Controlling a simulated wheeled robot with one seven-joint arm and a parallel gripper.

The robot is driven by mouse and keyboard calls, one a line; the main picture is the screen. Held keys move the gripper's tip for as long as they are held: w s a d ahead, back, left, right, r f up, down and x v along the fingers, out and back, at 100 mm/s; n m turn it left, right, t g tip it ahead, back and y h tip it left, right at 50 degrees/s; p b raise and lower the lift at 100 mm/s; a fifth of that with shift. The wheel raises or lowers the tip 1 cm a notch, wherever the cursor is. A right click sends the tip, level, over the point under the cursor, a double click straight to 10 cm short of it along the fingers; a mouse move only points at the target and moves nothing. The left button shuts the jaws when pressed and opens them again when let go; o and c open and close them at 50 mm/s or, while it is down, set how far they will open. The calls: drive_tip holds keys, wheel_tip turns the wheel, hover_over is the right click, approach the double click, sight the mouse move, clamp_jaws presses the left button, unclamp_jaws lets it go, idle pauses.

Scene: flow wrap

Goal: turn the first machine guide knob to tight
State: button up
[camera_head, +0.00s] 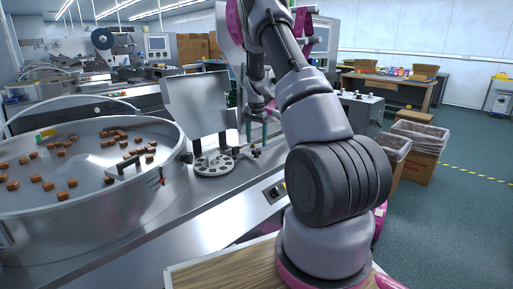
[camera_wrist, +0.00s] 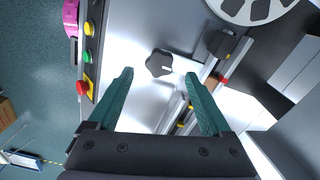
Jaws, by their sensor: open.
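A black lobed knob (camera_wrist: 158,64) with a small white mark on its right side sits on the bright metal machine deck in the wrist view. My gripper (camera_wrist: 157,75) has two green fingers spread wide apart, with nothing between them. In the picture, the knob lies just beyond and between the fingertips. I cannot tell the height gap, but no finger appears to touch it. In the head view my gripper (camera_head: 257,130) points down over the deck beside the slotted disc, partly hidden by my arm. The knob is hard to make out there.
A slotted white disc (camera_head: 214,165) lies left of my gripper, near a large bowl (camera_head: 75,228) of brown pieces. In the wrist view, a guide rail (camera_wrist: 205,75) with a dark block runs right of the knob. Green, yellow and red buttons (camera_wrist: 88,57) line the left edge.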

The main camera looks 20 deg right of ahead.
wheel_tip(320, 180, up, 6)
drive_tip(key=shift+r, duration=0.2)
idle(0.3)
wheel_tip(320, 180, up, 13)
drive_tip(key=n+t, duration=0.1)
drive_tip(key=t, duration=0.1)
hover_over(256, 150)
drive_tip(key=s+a, duration=0.5)
drive_tip(key=s, duration=0.1)
drive_tip(key=s+a+r+n+t+y, duration=0.1)
drive_tip(key=s+a+r+n+t, duration=0.1)
drive_tip(key=s+a+r, duration=0.45)
drive_tip(key=s+a+r+n+t, duration=0.1)
drive_tip(key=s+a+r+n, duration=0.1)
drive_tip(key=s, duration=1)
drive_tip(key=s+a+r+n+t+y, duration=0.1)
drive_tip(key=s+a+r, duration=0.3)
drive_tip(key=s, duration=0.8)
drive_tip(key=shift+a+n+t, duration=0.25)
drive_tip(key=shift+n+t, duration=0.25)
drive_tip(key=shift+t, duration=0.1)
